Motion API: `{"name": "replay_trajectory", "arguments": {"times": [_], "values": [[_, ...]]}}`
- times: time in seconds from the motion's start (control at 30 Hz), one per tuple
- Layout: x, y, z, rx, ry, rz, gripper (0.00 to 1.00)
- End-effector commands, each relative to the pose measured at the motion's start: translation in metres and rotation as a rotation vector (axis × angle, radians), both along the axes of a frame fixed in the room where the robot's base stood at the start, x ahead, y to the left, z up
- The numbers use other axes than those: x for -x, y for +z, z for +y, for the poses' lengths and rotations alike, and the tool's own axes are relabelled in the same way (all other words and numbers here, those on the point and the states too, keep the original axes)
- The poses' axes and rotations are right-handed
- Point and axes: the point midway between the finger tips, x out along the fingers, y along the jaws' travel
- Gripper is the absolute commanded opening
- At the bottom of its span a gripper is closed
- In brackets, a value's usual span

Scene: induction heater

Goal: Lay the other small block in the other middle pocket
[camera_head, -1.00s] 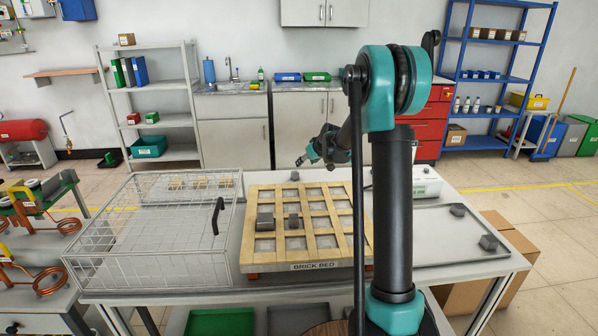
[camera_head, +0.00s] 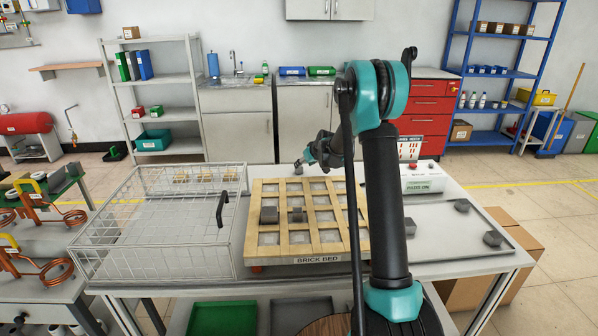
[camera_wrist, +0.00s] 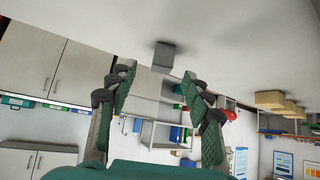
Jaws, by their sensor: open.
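A small grey block (camera_head: 298,169) stands on the table behind the brick bed. In the wrist view the block (camera_wrist: 164,56) lies ahead of the fingertips, between their lines and touching neither. My gripper (camera_head: 303,161) is low by that block, on its far side of the bed; in the wrist view its fingers (camera_wrist: 156,80) are apart and empty. The wooden brick bed (camera_head: 307,258) is a grid of pockets. It holds a larger grey block (camera_head: 268,215) at left and a smaller grey block (camera_head: 297,215) to its right. My arm hides the bed's right edge.
A wire mesh cage (camera_head: 160,225) with a black handle stands left of the bed. A white control box (camera_head: 425,180) stands at the back right. The bed's other visible pockets look empty.

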Motion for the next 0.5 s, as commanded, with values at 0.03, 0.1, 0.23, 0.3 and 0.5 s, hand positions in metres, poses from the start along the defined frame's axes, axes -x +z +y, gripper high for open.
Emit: {"name": "replay_trajectory", "arguments": {"times": [0.03, 0.1, 0.23, 0.3, 0.5], "values": [[-0.002, -0.002, 0.001, 0.0, 0.0, 0.0, 0.5], [-0.003, -0.004, 0.002, 0.0, 0.0, 0.0, 0.5], [-0.01, -0.011, 0.006, 0.0, 0.001, 0.0, 0.5], [-0.017, -0.017, 0.01, 0.0, 0.003, 0.0, 0.5], [-0.033, -0.033, 0.018, -0.001, 0.001, 0.0, 0.5]]}}
